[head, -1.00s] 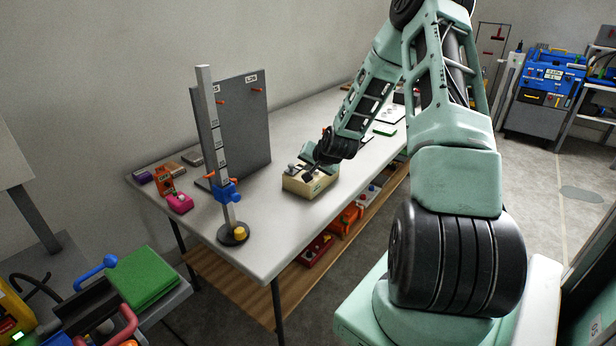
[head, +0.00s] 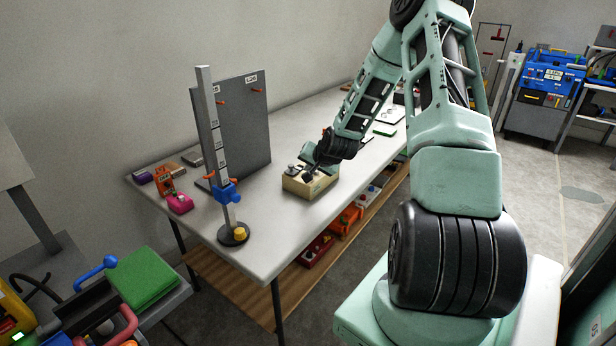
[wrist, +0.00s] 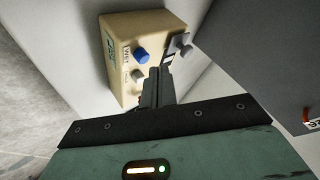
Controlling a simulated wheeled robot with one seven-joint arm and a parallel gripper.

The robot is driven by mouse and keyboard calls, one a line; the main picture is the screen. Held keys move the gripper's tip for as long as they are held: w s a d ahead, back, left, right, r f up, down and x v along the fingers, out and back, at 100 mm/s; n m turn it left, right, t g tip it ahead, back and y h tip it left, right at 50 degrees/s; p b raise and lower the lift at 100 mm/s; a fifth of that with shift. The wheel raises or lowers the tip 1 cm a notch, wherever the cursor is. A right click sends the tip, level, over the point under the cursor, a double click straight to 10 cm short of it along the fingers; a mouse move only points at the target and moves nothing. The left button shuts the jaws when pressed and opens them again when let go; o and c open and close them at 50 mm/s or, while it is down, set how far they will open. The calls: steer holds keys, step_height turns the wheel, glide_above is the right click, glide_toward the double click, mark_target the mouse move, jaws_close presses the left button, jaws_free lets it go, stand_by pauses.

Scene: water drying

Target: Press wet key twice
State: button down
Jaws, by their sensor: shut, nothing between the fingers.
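A beige box (head: 305,187) sits on the white table. The wrist view shows the box (wrist: 122,30) with a "WET" label (wrist: 126,53), a blue knob (wrist: 142,55) and a small grey key (wrist: 137,76) beside the label. A grey knob or lever (wrist: 183,43) stands at the box's right edge. My gripper (head: 308,177) is shut and empty, pointing down at the top of the box. In the wrist view its fingers (wrist: 162,72) lie just right of the blue knob and grey key. I cannot tell whether the tips touch anything.
A grey upright panel (head: 240,125) and a post with a blue clamp (head: 228,192) stand left of the box. A pink object (head: 180,204) lies near the table's left end.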

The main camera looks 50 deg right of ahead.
steer(key=shift+f, duration=0.15)
stand_by(0.4)
steer(key=shift+f+b, duration=0.3)
steer(key=shift+f, duration=0.05)
steer(key=shift+f, duration=0.3)
stand_by(0.5)
steer(key=shift+r+p, duration=0.4)
steer(key=shift+r, duration=0.4)
step_height(320, 180, up, 6)
steer(key=p, duration=0.4)
steer(key=shift+p, duration=0.3)
stand_by(0.7)
